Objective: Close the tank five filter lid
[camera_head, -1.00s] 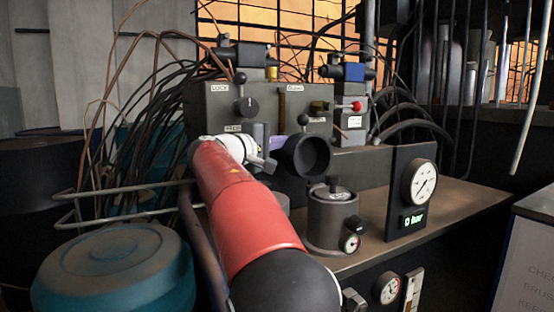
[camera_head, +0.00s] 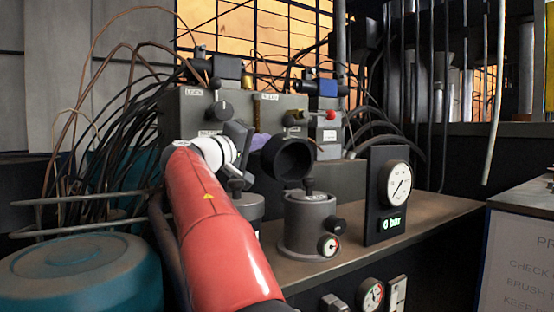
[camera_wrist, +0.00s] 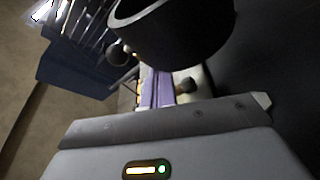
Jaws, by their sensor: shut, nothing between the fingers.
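A dark round cup-shaped part (camera_head: 288,160), which looks like a raised filter lid, shows its hollow side in the head view. It is large at the top of the wrist view (camera_wrist: 175,30). A grey filter housing (camera_head: 308,226) with a black knob on top stands below it to the right. A second grey housing (camera_head: 248,206) is partly hidden behind my arm. My gripper (camera_head: 258,142) is just left of the cup; its lavender fingers (camera_wrist: 158,88) are together and empty in the wrist view. Whether they touch the cup cannot be told.
A panel with a round gauge (camera_head: 397,184) stands right of the housings. Valves with hoses and cables (camera_head: 226,70) are behind. A teal drum (camera_head: 82,272) is at the lower left. The brown bench top (camera_head: 430,212) is bare at the right.

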